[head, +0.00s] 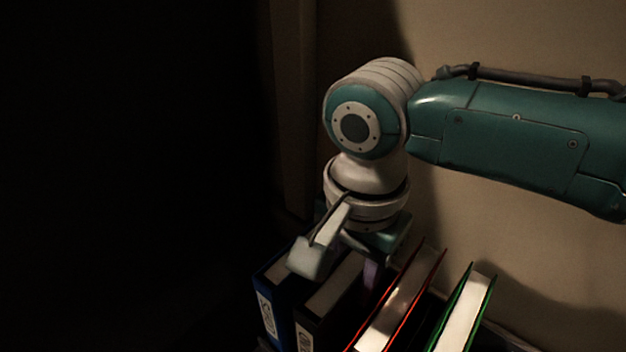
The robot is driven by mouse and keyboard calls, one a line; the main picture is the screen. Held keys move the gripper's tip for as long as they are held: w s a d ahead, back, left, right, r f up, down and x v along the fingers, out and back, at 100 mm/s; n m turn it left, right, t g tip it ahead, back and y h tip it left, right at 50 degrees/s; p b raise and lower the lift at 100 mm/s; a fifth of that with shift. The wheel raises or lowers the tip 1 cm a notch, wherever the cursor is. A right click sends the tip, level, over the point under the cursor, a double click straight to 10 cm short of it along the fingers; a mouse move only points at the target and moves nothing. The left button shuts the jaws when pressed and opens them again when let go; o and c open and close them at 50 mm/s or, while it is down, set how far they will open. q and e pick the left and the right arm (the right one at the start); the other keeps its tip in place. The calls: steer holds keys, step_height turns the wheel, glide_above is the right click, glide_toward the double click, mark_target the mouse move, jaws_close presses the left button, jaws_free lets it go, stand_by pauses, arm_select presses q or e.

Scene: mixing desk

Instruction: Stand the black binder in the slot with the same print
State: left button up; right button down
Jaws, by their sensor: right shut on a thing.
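The black binder (328,305) stands between a blue binder and a red binder, low in the middle of the head view. Its spine faces the front and carries a pale label (304,339) whose print is too small and dark to read. My right gripper (352,272) points down from above and is shut on the black binder near its top. One purplish finger shows on the binder's right side; the other finger is hidden. The slots and their prints are hidden or below the frame. My left gripper is not in view.
The blue binder (274,295) stands close on the left, with a white label. The red binder (398,300) and a green binder (465,312) stand to the right, leaning slightly, with a gap between them. A beige wall (520,50) is behind. The left side is too dark to read.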

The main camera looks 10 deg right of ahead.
steer(key=shift+f, duration=0.3)
stand_by(0.4)
steer(key=shift+c, duration=2.2)
jaws_free()
